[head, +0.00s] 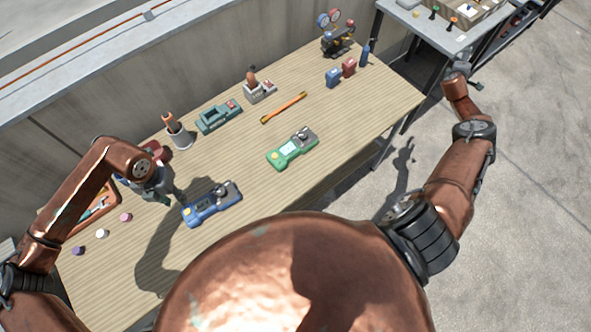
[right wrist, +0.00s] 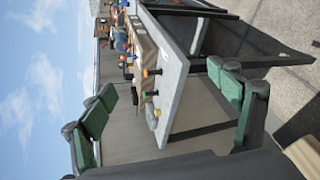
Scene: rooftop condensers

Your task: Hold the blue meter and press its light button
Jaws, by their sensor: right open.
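The blue meter (head: 212,203) lies on the wooden table near its front edge, with a dark grey end toward the right. A similar green meter (head: 293,148) lies farther right. My left gripper (head: 153,193) is just left of the blue meter, above the table and apart from it; its dark green fingers look spread, with nothing between them. My right gripper (head: 468,78) is out past the table's right end, over the floor. In the right wrist view its green-padded fingers (right wrist: 165,108) are wide apart and empty. The blue meter's light button is too small to make out.
Behind the meters are a teal case (head: 218,117), a grey cup (head: 179,134), an orange level (head: 284,107) and a gauge set (head: 337,38). An orange tray (head: 112,188) and small caps lie at left. A grey table (head: 446,38) stands at back right.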

